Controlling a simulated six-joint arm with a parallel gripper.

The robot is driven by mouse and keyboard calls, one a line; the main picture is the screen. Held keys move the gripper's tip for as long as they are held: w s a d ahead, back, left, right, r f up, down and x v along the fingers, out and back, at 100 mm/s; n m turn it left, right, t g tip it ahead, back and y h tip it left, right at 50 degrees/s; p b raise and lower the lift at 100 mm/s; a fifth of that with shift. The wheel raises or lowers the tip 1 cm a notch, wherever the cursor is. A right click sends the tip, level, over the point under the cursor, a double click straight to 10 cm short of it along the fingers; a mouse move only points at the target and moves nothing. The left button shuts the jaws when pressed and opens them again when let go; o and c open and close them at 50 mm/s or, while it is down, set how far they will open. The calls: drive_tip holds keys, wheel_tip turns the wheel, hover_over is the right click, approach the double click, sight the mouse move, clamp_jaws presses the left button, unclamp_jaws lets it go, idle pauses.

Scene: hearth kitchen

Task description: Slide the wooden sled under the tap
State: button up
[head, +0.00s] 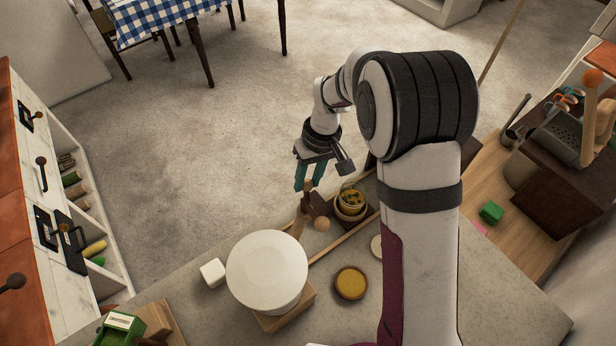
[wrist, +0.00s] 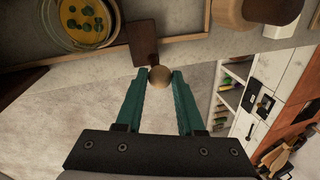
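The wooden sled shows as a dark brown piece (wrist: 143,42) beside a pot of yellow contents with green bits (wrist: 88,20). A round wooden knob (wrist: 160,79) stands at its near end. My gripper (wrist: 160,73) points at this knob, with one teal finger on each side of it. A white round vessel (head: 267,270) stands on a wooden block.
A thin wooden rail (head: 343,239) runs along the grey counter (head: 440,285). A yellow-filled bowl (head: 351,283), a white cube (head: 213,272) and a green box (head: 119,328) are on the near side. My arm hides part of the counter. Open floor lies beyond the edge.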

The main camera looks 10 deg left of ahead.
clamp_jaws()
idle(1.0)
